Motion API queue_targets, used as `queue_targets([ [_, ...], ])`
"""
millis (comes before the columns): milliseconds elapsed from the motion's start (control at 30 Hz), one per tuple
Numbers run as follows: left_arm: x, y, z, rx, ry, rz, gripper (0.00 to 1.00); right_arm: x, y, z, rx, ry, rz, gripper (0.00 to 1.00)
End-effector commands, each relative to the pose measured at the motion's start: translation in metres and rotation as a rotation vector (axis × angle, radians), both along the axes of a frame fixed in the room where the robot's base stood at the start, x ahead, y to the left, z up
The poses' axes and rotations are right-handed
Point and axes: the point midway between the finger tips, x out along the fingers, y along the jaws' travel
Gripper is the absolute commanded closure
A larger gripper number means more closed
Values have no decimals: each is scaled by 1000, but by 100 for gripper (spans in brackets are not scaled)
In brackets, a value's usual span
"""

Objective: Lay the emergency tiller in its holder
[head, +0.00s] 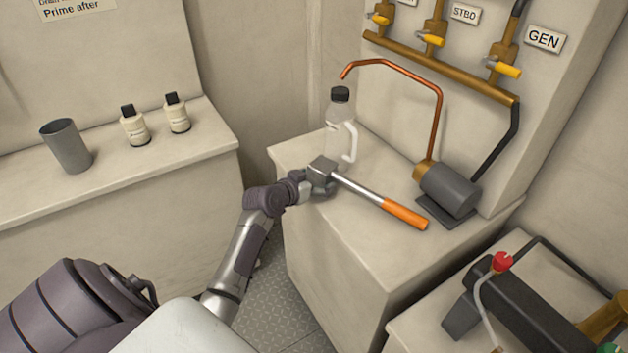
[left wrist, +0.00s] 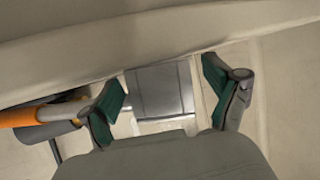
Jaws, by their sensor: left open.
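The emergency tiller (head: 357,188) has a grey block head, a silver shaft and an orange grip. It lies slantwise on the beige counter, head to the left, grip toward the front right. My left gripper (head: 318,187) is at the head end, its fingers partly hidden by the head. In the left wrist view the open fingers (left wrist: 170,97) stand either side of a grey block, the tiller head (left wrist: 160,88); gaps show beside it. The orange grip (left wrist: 22,117) shows at the left there. I cannot make out a holder. My right gripper is not in view.
A pump (head: 449,188) with a copper pipe (head: 438,110) is behind the grip. A grey cup (head: 67,147) and two small bottles stand on the left ledge. A red-knobbed device (head: 530,305) is at lower right.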

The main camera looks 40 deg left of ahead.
Motion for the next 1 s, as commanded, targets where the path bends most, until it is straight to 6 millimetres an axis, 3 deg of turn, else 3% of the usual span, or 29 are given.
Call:
queue_targets([
  [167, -10, 0, 6, 3, -1, 0, 11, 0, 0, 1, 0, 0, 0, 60],
  [600, -92, 0, 39, 3, 0, 0, 11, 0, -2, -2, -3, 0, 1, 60],
  [800, -109, -1, 46, 0, 1, -1, 11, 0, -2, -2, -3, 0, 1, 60],
  [1000, -111, -1, 48, -1, 0, -1, 11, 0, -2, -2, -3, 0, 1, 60],
])
